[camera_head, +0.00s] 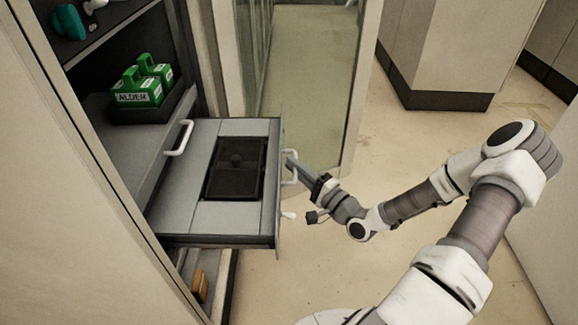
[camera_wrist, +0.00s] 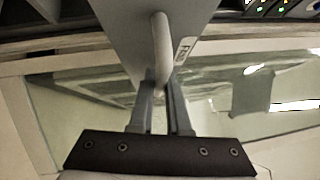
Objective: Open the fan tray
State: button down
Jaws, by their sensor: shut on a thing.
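The fan tray (camera_head: 201,218) is a grey drawer that stands pulled out of the dark rack, with a black recessed panel (camera_head: 235,167) in its top. In the head view my gripper (camera_head: 289,163) reaches the tray's front from the right. The exact finger contact is too small to see there.
Green blocks marked ALDER (camera_head: 140,88) sit in a dark holder on the shelf behind the tray. A white handle (camera_head: 179,138) is on the grey front beside them. A glass door (camera_head: 305,85) stands behind the tray. Floor (camera_head: 385,150) is open to the right.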

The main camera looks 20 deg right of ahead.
jog(key=c, duration=0.9)
grip_release()
jog(key=p+v, duration=0.2)
jog(key=v, duration=1.5)
jog(key=shift+s, duration=0.2)
